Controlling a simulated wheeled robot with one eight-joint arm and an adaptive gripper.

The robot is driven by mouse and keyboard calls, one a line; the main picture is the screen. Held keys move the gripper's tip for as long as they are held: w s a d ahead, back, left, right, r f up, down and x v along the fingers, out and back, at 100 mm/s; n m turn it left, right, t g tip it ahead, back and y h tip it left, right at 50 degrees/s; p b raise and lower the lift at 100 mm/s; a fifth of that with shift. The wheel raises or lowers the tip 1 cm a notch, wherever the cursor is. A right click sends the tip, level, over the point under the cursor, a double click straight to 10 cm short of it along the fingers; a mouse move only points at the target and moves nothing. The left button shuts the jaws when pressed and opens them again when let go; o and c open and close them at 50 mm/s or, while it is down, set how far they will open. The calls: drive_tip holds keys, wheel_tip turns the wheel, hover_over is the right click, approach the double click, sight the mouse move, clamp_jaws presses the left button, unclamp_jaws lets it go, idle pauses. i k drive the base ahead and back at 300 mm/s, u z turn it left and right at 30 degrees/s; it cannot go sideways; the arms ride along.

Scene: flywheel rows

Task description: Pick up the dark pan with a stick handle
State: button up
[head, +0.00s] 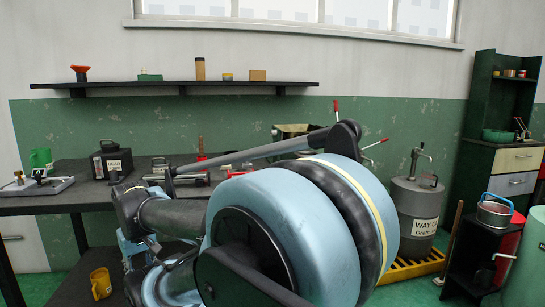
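A wooden stick (452,236) stands slightly tilted at the right, beside the yellow floor grating and left of the small black stand. Its lower end near the floor looks dark, but it is too small to tell whether this is a pan. No other dark pan with a stick handle is clear in the view. My arm, with large blue and dark joints, fills the middle foreground and hides part of the floor and bench. I cannot make out my gripper's fingers in the view.
A grey drum (416,210) stands on a yellow grating (412,268). A black stand (468,250) holds a metal pot (494,212). A dark workbench (85,195) with several tools runs along the left. A wall shelf (190,88) holds small items. A dark cabinet (480,150) stands at right.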

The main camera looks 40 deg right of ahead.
sight(305, 152)
drive_tip(key=u, duration=0.6)
drive_tip(key=k, duration=1.55)
drive_tip(key=z, duration=2.2)
drive_tip(key=i, duration=1)
drive_tip(key=u, duration=0.05)
